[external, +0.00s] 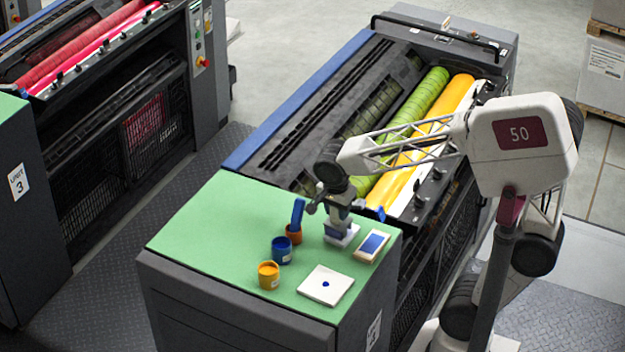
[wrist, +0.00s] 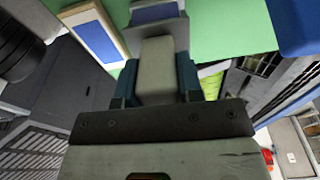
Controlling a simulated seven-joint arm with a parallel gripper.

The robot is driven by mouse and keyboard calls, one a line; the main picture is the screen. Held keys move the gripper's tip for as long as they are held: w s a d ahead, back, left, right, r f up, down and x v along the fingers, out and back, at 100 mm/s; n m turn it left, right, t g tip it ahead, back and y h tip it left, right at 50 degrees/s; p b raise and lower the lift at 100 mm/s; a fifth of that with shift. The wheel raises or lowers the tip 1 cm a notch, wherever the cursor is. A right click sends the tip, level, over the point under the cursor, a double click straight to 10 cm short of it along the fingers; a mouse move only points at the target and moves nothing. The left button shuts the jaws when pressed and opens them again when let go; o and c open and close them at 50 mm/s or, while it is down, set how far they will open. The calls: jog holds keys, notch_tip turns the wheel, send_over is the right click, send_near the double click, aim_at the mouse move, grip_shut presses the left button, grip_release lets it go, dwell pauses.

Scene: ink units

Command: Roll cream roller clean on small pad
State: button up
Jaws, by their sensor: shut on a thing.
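My gripper (external: 340,212) is low over the green top. In the wrist view its two teal fingers (wrist: 155,85) are shut on a cream block-like piece (wrist: 156,65), which I take to be the cream roller's body. A grey part and a blue patch (wrist: 155,12) with pale edges show beyond it. A small pale-framed pad with a blue face (external: 371,246) lies just right of the gripper, and also shows in the wrist view (wrist: 95,32).
On the green top (external: 205,235) stand a yellow pot (external: 268,275), a blue pot (external: 282,251) and a red-brown pot (external: 294,235) with a blue piece (external: 298,212) upright at it. A white tile (external: 325,285) with a blue dab lies in front. The top's left side is clear.

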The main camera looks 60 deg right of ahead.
jog(key=shift+f, duration=0.45)
dwell(0.3)
jog(key=shift+d, duration=0.1)
jog(key=shift+s+d+r, duration=0.1)
jog(key=shift+s+d, duration=0.05)
jog(key=shift+d, duration=1.5)
jog(key=shift+d, duration=0.1)
